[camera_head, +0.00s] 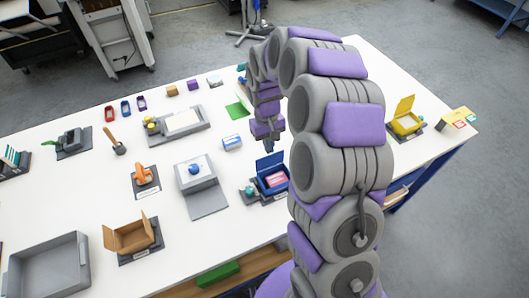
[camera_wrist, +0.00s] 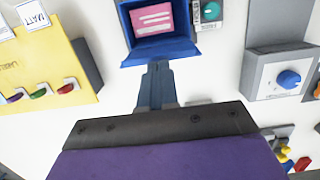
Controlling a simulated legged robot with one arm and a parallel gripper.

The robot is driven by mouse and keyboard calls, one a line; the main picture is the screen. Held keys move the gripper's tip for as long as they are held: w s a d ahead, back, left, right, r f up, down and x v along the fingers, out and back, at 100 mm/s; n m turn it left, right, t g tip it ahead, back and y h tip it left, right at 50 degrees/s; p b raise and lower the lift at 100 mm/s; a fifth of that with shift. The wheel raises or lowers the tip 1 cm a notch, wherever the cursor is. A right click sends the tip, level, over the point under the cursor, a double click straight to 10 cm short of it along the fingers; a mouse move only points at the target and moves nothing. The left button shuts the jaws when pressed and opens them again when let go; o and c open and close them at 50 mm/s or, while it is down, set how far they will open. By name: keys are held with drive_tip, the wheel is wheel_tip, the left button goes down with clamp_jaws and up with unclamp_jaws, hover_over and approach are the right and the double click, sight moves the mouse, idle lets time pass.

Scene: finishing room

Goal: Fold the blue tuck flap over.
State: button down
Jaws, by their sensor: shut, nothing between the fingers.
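The blue box (camera_head: 273,186) stands open on the table with a pink card (camera_head: 276,181) inside. Its blue tuck flap (camera_head: 270,161) stands up at the far side in the head view. In the wrist view the blue box (camera_wrist: 127,22) is at the top, with the flap (camera_wrist: 160,53) along its lower edge, toward my gripper. My gripper (camera_wrist: 157,66) is shut and empty, its fingertips close to the flap's outer side. I cannot tell whether they touch it. In the head view my gripper (camera_head: 268,146) is just behind and above the flap.
A teal knob (camera_wrist: 211,11) sits beside the box. A grey unit with a blue knob (camera_head: 194,169) stands left of it, and a yellow box (camera_head: 407,122) stands to the right. A small blue-and-white box (camera_head: 232,142) lies nearby. The front left holds a grey bin (camera_head: 48,268).

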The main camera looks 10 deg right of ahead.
drive_tip(key=shift+s, duration=0.15)
drive_tip(key=shift+s+d+f, duration=0.15)
drive_tip(key=shift+s+f, duration=0.05)
drive_tip(key=shift+s, duration=0.3)
drive_tip(key=shift+s+d+f, duration=0.15)
drive_tip(key=shift+s+f, duration=0.15)
drive_tip(key=shift+s, duration=0.4)
idle(0.6)
wheel_tip(320, 180, up, 10)
drive_tip(key=p, duration=0.3)
idle(1.2)
drive_tip(key=shift+w, duration=0.1)
